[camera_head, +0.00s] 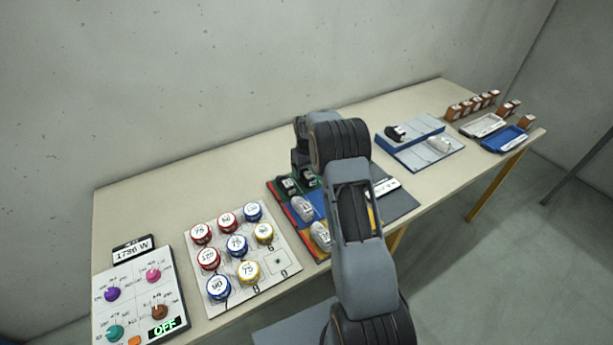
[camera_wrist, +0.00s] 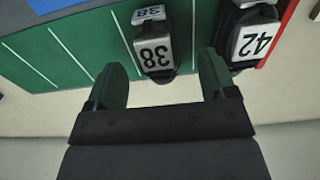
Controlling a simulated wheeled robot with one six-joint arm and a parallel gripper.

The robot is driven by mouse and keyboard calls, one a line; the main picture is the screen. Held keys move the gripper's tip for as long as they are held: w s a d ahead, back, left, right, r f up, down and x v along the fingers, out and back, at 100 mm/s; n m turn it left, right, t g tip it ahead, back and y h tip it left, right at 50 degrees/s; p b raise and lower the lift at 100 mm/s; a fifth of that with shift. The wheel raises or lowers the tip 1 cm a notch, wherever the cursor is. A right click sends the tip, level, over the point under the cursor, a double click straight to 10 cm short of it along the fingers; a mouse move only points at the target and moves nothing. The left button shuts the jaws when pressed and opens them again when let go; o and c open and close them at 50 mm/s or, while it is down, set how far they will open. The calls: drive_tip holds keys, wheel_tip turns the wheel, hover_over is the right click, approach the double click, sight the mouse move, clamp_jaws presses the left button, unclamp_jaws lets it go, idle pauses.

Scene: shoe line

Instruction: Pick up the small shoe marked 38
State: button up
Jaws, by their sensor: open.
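The small shoe marked 38 (camera_wrist: 154,52) is dark with white labels, and it sits on a green lane in the wrist view. My gripper (camera_wrist: 160,75) is open, with its two green-tipped fingers on either side of the near end of this shoe. I cannot tell how high the fingers are above it. A shoe marked 42 (camera_wrist: 254,40) stands just right of the right finger. In the head view my arm hides the gripper and part of the coloured board (camera_head: 275,193); two dark shoes (camera_head: 308,181) show beside the arm, their numbers too small to read.
Grey shoes (camera_head: 320,236) stand on the near part of the board. Left of it are a panel of numbered round pieces (camera_head: 283,262) and a knob panel (camera_head: 135,335). A blue-edged stand (camera_head: 412,131) and trays (camera_head: 503,143) lie to the right. The table's back strip is clear.

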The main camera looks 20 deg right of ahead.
sight(307, 171)
drive_tip(key=shift+w+d+f+p, duration=0.1)
drive_tip(key=shift+f+p, duration=0.3)
drive_tip(key=shift+f, duration=1.55)
drive_tip(key=c, duration=1)
